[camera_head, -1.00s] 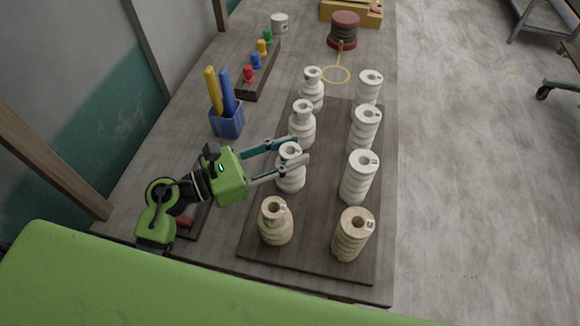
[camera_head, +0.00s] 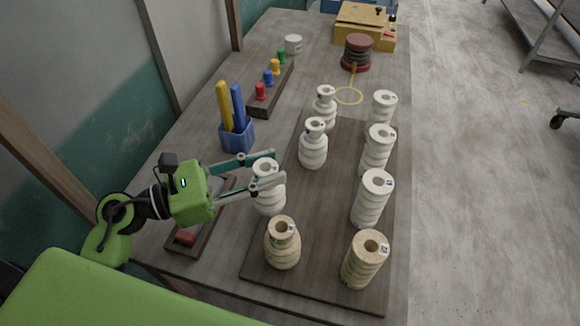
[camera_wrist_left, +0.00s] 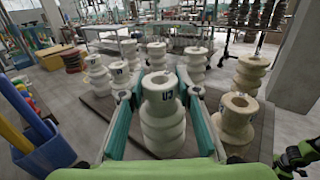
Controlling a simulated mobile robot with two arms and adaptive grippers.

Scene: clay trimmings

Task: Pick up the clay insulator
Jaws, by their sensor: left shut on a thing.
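My left gripper (camera_head: 265,172) is shut around a white ribbed clay insulator (camera_head: 268,197) with a narrower neck. In the left wrist view, this insulator (camera_wrist_left: 164,127) is upright between the fingers and bears a dark mark like "U3". In the head view it appears at the left edge of the dark wooden board (camera_head: 310,235); whether its base clears the surface is hard to tell. Other white insulators (camera_head: 313,145) (camera_head: 371,200) stand in two columns on the board. Two beige ones, a rounded one (camera_head: 282,245) and a straighter one (camera_head: 364,262), stand at the near end. My right gripper is not in view.
A blue cup (camera_head: 237,137) with blue and yellow tools and a rack of coloured pegs (camera_head: 270,90) stand left of the board. A dark tray (camera_head: 199,235) lies beside my left gripper. A yellow ring (camera_head: 348,96), reddish spool (camera_head: 357,53) and yellow box (camera_head: 363,25) are farther back.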

